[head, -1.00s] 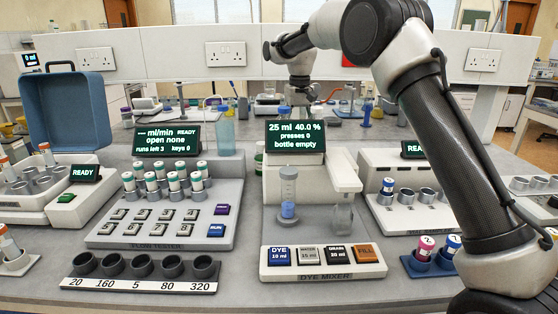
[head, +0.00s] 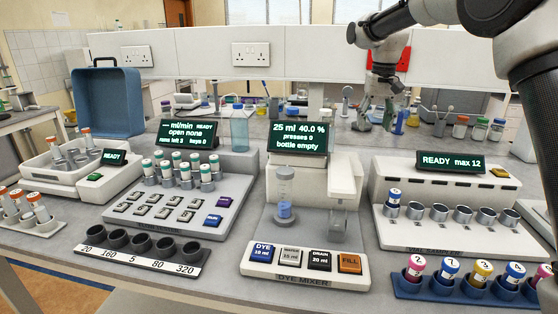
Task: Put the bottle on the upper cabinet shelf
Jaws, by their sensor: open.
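My gripper (head: 392,100) hangs above the far part of the bench, behind and to the right of the mixer screen. It is open and small in view; I see nothing clearly between its fingers. It is well apart from the clear bottle. I cannot make out an upper cabinet shelf in this view.
A flow tester (head: 180,195) with several vials stands left of the mixer. A blue rack (head: 425,288) of coloured vials is at front right. Other bottles (head: 478,128) line the back.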

